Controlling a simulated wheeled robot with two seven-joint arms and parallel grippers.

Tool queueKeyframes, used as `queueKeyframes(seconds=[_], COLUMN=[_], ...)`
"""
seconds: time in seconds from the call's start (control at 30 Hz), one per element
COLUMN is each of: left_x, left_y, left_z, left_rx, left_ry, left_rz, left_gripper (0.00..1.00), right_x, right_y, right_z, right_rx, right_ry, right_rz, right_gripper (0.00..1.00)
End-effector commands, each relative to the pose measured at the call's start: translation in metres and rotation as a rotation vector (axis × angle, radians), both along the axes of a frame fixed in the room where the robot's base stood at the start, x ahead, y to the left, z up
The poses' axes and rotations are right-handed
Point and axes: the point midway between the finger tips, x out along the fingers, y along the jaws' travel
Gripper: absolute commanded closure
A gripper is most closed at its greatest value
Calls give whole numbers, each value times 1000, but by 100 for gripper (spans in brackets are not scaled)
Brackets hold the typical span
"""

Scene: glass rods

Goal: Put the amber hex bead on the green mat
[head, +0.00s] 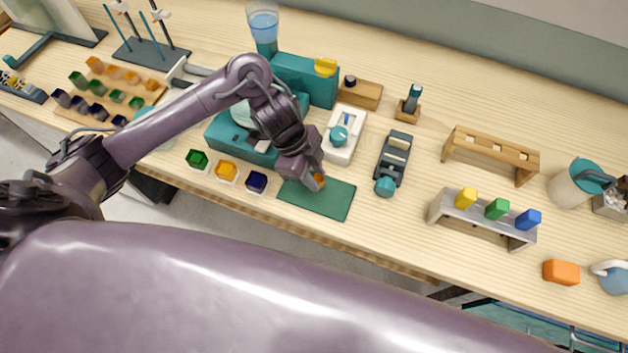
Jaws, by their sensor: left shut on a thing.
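My left gripper (316,183) is over the green mat (338,204), near its upper middle. It is shut on the amber hex bead (320,179), of which only a small orange part shows between the fingers. I cannot tell whether the bead touches the mat or is just above it. The rest of the mat is bare. My right gripper is not in view.
Left of the mat stand small dishes with a green piece (197,159), an amber piece (227,169) and a navy piece (256,182). A white device (343,147) and a dark grey tool (393,157) stand behind and right. A bead board (152,93) lies at left.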

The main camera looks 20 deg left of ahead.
Motion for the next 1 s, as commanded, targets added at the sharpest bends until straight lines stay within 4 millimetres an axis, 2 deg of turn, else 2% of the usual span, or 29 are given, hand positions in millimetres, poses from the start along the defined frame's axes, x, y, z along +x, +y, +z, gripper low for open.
queueKeyframes(seconds=[0.1, 0.2, 0.6, 0.63, 0.77, 1.0], left_x=[-2, -1, -1, -1, -1, -1], left_y=[0, 0, 0, 0, 0, 0], left_z=[-20, -29, -35, -35, -34, -34], left_rx=[0, 0, 1, 1, 1, 1], left_ry=[7, 5, 2, 2, 2, 2], left_rz=[2, 1, 0, 0, 0, 0], left_gripper=[96, 96, 96, 71, 54, 52], right_x=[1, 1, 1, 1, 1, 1], right_y=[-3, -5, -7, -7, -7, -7], right_z=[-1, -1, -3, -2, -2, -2], right_rx=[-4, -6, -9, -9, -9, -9], right_ry=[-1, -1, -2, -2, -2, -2], right_rz=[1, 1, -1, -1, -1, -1], right_gripper=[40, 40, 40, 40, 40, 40])
